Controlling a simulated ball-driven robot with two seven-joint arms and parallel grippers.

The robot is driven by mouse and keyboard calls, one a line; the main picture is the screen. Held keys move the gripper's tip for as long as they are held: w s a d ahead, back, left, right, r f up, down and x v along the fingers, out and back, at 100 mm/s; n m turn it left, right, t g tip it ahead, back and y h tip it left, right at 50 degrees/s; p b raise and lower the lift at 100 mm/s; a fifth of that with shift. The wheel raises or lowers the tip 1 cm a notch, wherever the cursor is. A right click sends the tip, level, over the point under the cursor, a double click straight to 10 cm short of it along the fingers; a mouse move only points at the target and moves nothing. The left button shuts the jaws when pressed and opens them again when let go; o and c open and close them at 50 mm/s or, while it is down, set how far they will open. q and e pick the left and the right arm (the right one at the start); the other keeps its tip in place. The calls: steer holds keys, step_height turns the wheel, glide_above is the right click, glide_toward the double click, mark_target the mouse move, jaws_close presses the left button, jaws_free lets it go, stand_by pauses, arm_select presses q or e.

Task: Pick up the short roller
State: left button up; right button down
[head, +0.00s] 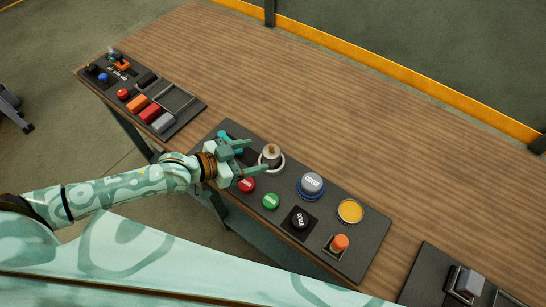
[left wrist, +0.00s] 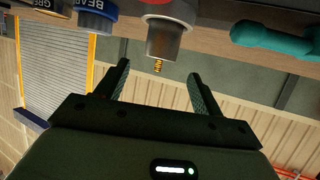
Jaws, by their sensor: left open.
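No part is clearly marked as the short roller. A pale grey upright cylinder (head: 271,156) with a small brownish top and a white ring at its base stands on the middle panel. In the left wrist view a grey cylinder (left wrist: 170,38) has a small gold ribbed piece (left wrist: 158,66) at its end. A teal dumbbell-shaped piece (head: 228,140) lies behind my gripper, partly hidden; it also shows in the left wrist view (left wrist: 275,39). My left gripper (head: 251,158) is open and empty, just left of the cylinder. The gold piece appears between its fingertips in the left wrist view.
The middle panel (head: 330,215) also holds red (head: 246,185), green (head: 270,201), black (head: 300,219), blue-ringed (head: 311,185), yellow (head: 350,211) and orange (head: 340,242) buttons. Other panels sit at left (head: 185,122) and lower right (head: 425,284). The wooden table (head: 330,100) is clear behind.

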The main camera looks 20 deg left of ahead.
mark_target(270, 151)
arm_select(q)
steer(key=b+x, duration=0.1)
steer(key=x, duration=0.6)
steer(key=shift+f, duration=0.15)
steer(key=c, duration=1.2)
steer(key=shift+c, duration=0.8)
steer(key=shift+r, duration=0.2)
